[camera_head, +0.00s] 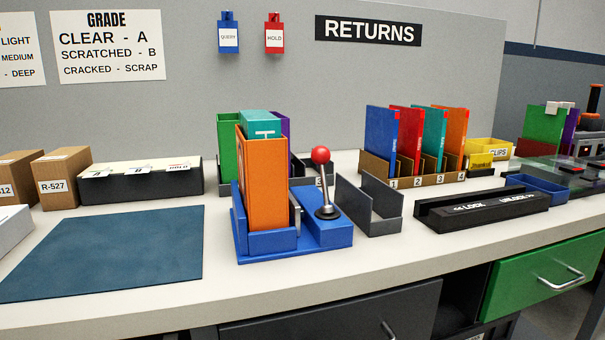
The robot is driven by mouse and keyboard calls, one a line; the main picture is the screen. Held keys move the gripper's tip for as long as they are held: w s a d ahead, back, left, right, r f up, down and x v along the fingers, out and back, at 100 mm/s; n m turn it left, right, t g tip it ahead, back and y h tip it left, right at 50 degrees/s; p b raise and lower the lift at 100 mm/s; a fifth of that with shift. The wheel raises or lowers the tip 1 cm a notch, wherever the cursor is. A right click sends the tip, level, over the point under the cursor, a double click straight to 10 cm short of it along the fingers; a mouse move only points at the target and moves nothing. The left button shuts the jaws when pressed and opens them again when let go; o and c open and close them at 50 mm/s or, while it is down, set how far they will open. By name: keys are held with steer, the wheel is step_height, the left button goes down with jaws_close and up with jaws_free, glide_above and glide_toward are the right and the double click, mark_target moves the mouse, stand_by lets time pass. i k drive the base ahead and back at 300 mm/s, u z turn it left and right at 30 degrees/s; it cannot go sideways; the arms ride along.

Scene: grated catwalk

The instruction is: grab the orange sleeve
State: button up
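Two orange sleeves show. One orange sleeve (266,188) stands upright in a blue holder (262,243) at the middle of the counter. The holder has a lever (325,188) with a red ball knob on its right side. A second orange sleeve (453,133) stands at the right end of a brown numbered rack (408,181), by the label 4, beside a teal, a red and a blue sleeve. My gripper is not in view.
Green, teal and purple sleeves (284,128) stand behind the blue holder. A grey open bracket (377,222) and a black lock/unlock bar (483,210) lie to its right. A dark blue mat (105,250) lies left. Brown boxes (62,177) stand back left.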

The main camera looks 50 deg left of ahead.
mark_target(263, 164)
steer(key=i, duration=1.05)
steer(key=z, duration=0.7)
steer(key=k, duration=2.45)
steer(key=u, duration=0.15)
